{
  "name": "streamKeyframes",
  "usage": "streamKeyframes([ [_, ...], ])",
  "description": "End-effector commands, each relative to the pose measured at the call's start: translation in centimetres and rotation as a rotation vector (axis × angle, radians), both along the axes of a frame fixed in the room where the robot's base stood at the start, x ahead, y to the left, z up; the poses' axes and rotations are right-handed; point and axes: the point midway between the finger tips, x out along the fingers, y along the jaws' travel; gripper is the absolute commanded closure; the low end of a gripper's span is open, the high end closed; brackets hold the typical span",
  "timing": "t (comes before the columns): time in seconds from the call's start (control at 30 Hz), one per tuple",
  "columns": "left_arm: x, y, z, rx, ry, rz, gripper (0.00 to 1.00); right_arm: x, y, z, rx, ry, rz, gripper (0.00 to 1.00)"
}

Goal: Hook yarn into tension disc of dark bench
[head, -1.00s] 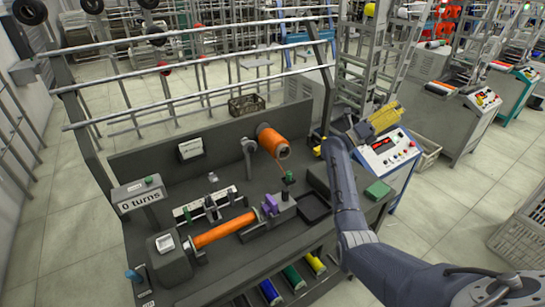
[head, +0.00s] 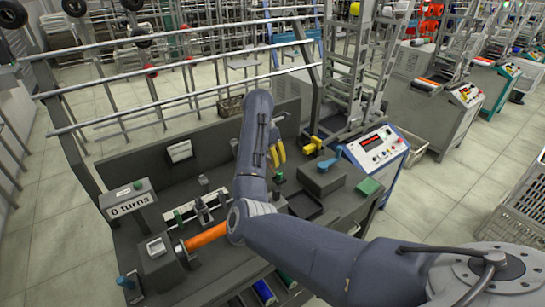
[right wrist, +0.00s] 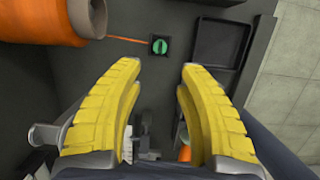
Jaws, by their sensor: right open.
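My right gripper (head: 277,153) hangs over the dark bench (head: 135,165), its yellow fingers apart. In the right wrist view the open gripper (right wrist: 162,68) has nothing held between its fingers. The small green tension disc (right wrist: 159,46) on a dark square base lies just beyond the fingertips, roughly between them; it also shows in the head view (head: 278,177). Orange yarn (right wrist: 125,40) runs as a thin strand from the orange supply package (right wrist: 40,22) to the disc's base; I cannot tell if it is hooked. My left gripper is not in view.
A black tray (right wrist: 215,45) lies right of the disc. An orange-wound bobbin (head: 205,237) sits at the bench front, partly behind my arm. The "0 turns" display (head: 128,203) stands at left. A blue-and-white control box (head: 376,147) stands at right.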

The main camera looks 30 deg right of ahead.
Motion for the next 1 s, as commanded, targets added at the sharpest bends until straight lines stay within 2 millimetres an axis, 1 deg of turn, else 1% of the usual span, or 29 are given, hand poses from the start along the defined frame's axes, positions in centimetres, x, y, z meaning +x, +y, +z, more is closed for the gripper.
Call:
streamKeyframes([
  [0.17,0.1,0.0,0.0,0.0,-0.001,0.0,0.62,0.0,-0.2,-1.3,0.002,0.003,0.001,0.62],
  [0.5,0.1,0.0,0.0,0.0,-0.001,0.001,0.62,0.0,-1.2,-4.8,0.001,0.004,0.001,0.62],
  [0.7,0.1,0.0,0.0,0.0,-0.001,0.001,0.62,0.1,-1.6,-6.6,0.002,0.003,0.001,0.62],
  [1.0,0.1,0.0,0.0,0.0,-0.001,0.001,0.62,0.1,-2.0,-8.2,0.001,0.003,0.001,0.62],
])
